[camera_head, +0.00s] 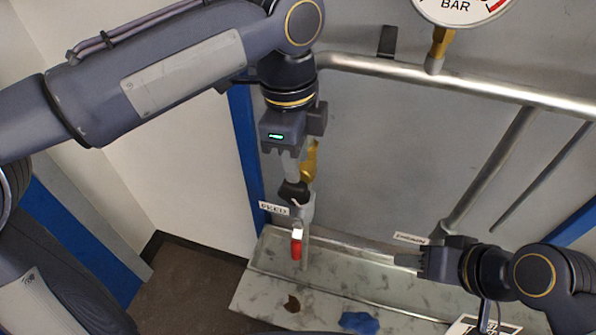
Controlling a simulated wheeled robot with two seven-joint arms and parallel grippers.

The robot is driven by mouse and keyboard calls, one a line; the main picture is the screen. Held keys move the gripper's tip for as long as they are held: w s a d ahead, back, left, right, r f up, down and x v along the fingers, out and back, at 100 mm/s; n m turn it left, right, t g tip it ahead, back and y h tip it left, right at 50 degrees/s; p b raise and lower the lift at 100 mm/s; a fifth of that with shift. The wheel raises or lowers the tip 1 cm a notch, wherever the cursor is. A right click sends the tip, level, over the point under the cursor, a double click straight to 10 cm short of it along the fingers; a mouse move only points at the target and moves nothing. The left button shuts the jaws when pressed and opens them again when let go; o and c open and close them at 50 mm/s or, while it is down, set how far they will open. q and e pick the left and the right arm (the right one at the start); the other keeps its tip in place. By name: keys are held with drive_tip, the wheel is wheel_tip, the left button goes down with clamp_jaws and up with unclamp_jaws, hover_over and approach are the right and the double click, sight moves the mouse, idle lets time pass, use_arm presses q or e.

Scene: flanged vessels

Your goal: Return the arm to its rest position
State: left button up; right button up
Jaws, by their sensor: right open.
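My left arm reaches in from the upper left, bent at a dark elbow. My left gripper (293,190) points down in front of the vertical pipe, just above the FEED label. Its fingers overlap the pipe fittings in the picture, so I cannot tell whether they touch them or how far apart they are. A red valve handle (296,246) hangs just below it. My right gripper (399,259) comes in from the right, low over the metal ledge. It is open and points left, with nothing visible between its fingers.
A brass-coloured lever (310,160) is close beside the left gripper. A steel pipe (460,86) crosses the top, carrying a pressure gauge (460,8). A slanted pipe (490,170) drops behind the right gripper. A blue cloth (359,323) lies on the stained ledge (262,291).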

use_arm(q)
drive_tip(key=shift+r, duration=0.75)
drive_tip(key=shift+a, duration=0.1)
drive_tip(key=s+a+f+n+t+h, duration=0.1)
drive_tip(key=s+a+f+n, duration=0.15)
drive_tip(key=a+n, duration=0.35)
drive_tip(key=s+a+f+n+t+h, duration=0.1)
drive_tip(key=a+f+n, duration=0.2)
drive_tip(key=a+n, duration=0.35)
drive_tip(key=s+a+f+n+t+h, duration=0.1)
drive_tip(key=s+a+f+n+t, duration=0.2)
drive_tip(key=s+a+f+n, duration=0.5)
drive_tip(key=f+n, duration=0.1)
drive_tip(key=n, duration=0.2)
drive_tip(key=shift+a+f+t, duration=0.15)
drive_tip(key=shift+f+t, duration=0.05)
drive_tip(key=shift+t, duration=0.2)
idle(1.5)
